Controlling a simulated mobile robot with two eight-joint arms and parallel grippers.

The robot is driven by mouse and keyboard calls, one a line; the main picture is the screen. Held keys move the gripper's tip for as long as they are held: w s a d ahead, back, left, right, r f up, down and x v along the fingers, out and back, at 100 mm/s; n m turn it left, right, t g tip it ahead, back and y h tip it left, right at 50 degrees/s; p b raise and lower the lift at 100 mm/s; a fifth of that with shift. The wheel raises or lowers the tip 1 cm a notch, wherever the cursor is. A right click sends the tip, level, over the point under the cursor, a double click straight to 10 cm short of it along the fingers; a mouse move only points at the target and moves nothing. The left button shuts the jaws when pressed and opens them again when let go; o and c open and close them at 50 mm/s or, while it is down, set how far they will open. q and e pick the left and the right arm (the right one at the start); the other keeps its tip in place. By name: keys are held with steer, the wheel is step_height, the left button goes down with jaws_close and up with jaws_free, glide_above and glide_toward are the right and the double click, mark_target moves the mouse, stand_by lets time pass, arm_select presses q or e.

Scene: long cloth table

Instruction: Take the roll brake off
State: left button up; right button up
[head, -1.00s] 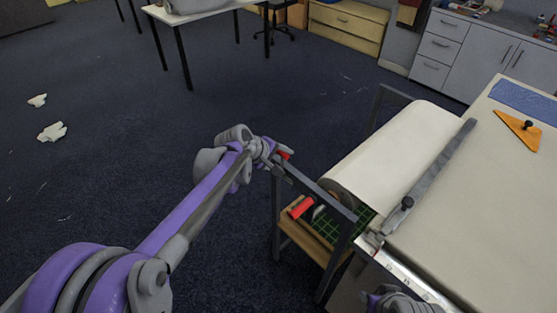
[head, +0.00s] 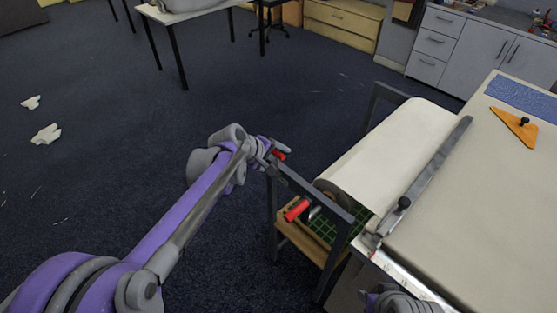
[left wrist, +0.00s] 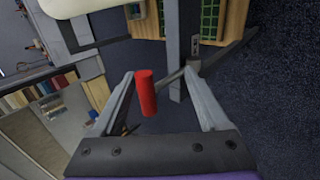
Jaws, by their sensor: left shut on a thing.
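The roll stand (head: 310,188) is a dark frame at the table's left end, with a roll of cream cloth (head: 400,150) on it. A red brake handle (head: 278,155) is at the stand's outer left corner. My left gripper (head: 272,151) is there, shut on the handle. In the left wrist view the red handle (left wrist: 147,92) lies between the two fingers (left wrist: 160,95), with a grey lever running from it to the right. My right gripper (head: 400,303) is partly cut off at the bottom edge, and its fingers cannot be made out.
A second red grip (head: 297,210) sticks out near the roll's end, above a wooden shelf (head: 300,240). An orange triangle (head: 513,127) lies on the table (head: 480,220). Open floor lies to the left.

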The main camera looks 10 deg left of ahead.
arm_select(q)
steer(key=v, duration=1)
steer(key=shift+f+p, duration=0.15)
steer(key=shift+p, duration=0.25)
steer(key=shift+s, duration=0.1)
steer(key=s+a+f+m+y+p, duration=0.1)
steer(key=s+m+p, duration=0.1)
steer(key=s, duration=0.6)
steer(key=s+a+f+m+y+p, duration=0.2)
steer(key=s+m, duration=0.3)
steer(key=s, duration=0.4)
steer(key=s+a+f+m+g+y+p, duration=0.1)
steer(key=s+a+m+y+p, duration=0.1)
steer(key=s, duration=0.7)
steer(key=shift+f+m, duration=0.35)
steer(key=shift+m, duration=0.35)
